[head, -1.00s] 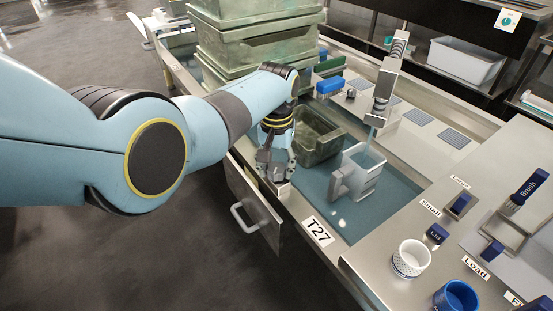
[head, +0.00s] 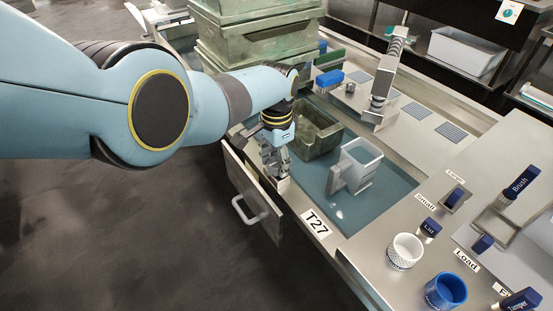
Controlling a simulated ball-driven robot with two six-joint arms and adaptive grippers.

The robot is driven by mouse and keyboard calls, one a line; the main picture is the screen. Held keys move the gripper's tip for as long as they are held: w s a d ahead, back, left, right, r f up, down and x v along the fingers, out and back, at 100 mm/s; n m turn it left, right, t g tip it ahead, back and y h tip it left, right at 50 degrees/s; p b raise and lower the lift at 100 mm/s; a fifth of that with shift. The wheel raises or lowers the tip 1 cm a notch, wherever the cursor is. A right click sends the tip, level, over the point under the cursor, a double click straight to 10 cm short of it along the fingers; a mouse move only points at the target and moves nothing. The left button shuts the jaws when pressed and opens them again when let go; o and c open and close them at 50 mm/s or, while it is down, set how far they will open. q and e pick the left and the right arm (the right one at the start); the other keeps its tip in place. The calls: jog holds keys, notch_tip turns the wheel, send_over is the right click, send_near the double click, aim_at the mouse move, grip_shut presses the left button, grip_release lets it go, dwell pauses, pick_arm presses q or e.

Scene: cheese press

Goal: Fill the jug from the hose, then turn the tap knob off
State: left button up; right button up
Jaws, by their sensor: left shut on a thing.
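The white jug (head: 362,158) stands upright in the blue-floored sink, its handle toward the front left. How full it is cannot be told. The grey hose (head: 395,62) with its block-shaped spout (head: 379,98) is behind the jug, and no water stream shows below it. My left gripper (head: 277,174) points down at the sink's front edge, left of the jug. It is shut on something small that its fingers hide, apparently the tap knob. My right gripper is out of view.
Stacked greenish crates (head: 262,45) stand at the back left, and an open greenish bin (head: 318,132) sits between my left gripper and the jug. A panel with a handle (head: 250,212) stands out in front. The right counter holds a white cup (head: 405,251) and a blue cup (head: 446,292).

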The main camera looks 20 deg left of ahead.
aim_at(276, 162)
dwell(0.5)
pick_arm(q)
jog(key=o, duration=1.1)
jog(key=shift+o, duration=0.2)
notch_tip(276, 162, up, 12)
jog(key=shift+f, duration=0.1)
